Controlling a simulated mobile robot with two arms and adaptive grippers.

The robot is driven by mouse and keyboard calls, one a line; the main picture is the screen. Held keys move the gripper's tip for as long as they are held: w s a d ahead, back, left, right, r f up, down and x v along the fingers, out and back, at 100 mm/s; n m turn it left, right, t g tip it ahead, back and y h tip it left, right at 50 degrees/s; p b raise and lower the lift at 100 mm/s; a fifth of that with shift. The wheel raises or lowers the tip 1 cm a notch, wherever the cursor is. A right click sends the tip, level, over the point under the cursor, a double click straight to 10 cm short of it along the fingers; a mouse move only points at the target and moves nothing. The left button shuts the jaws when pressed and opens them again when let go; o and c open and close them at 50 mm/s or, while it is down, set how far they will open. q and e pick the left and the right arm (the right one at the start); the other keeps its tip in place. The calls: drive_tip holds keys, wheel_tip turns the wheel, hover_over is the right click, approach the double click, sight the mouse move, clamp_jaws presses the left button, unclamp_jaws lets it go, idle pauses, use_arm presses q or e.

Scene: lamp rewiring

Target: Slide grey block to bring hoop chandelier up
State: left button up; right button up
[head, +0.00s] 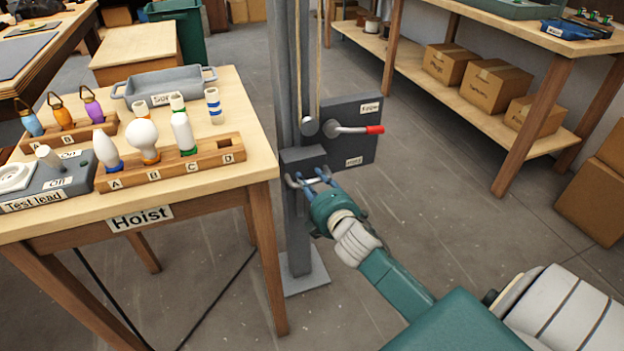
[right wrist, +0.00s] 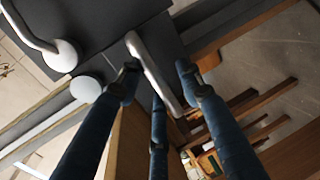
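The grey block (head: 303,158) sits on the upright grey post (head: 290,80), just left of a dark plate. A pale bar handle (head: 291,181) projects from its front. It also shows in the right wrist view as a metal bar (right wrist: 150,66). My right gripper (head: 314,178) is at this handle. In the right wrist view its blue fingers (right wrist: 157,75) are spread, with the bar between them. A gap shows between the right finger and the bar; I cannot tell whether the left finger touches it. The hoop chandelier and my left gripper are not in view.
A dark plate (head: 355,148) right of the block carries a red-tipped lever (head: 350,130). A cord (head: 318,60) runs along the post. A wooden table marked Hoist (head: 200,190), with bulbs in racks, stands close on the left. Open floor (head: 450,210) lies to the right.

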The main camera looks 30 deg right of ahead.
drive_tip(key=shift+s+f, duration=0.2)
drive_tip(key=shift+f, duration=0.1)
drive_tip(key=v, duration=1.1)
drive_tip(key=shift+s+r, duration=0.3)
drive_tip(key=shift+r, duration=0.1)
drive_tip(key=shift+a, duration=0.1)
